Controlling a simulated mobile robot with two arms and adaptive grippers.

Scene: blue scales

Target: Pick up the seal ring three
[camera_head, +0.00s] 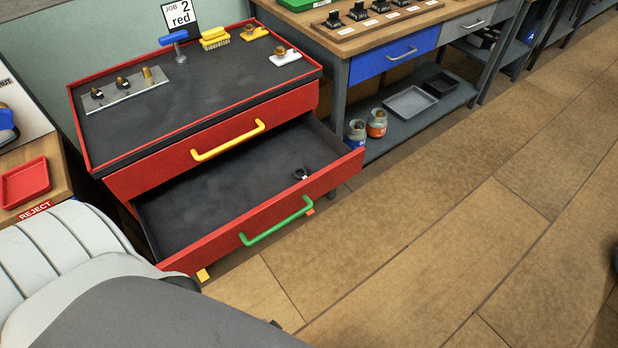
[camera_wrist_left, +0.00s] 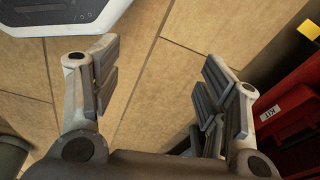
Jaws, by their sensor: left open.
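A small dark ring-like piece with a light spot (camera_head: 301,174) lies alone near the right end of the open lower drawer (camera_head: 215,197) of the red cabinet. It may be the seal ring, but it is too small to read any number on it. My left gripper (camera_wrist_left: 160,78) is open and empty in the left wrist view, with bare floor between its fingers. In the head view my arm covers the lower left and the left gripper's fingers do not show. My right gripper is not in view.
The red cabinet top (camera_head: 215,85) holds a metal strip with fittings (camera_head: 125,90), a blue-handled tool (camera_head: 174,40) and a yellow brush (camera_head: 214,37). A red reject tray (camera_head: 25,182) is at left. A workbench (camera_head: 375,40) stands beyond. Floor at right is clear.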

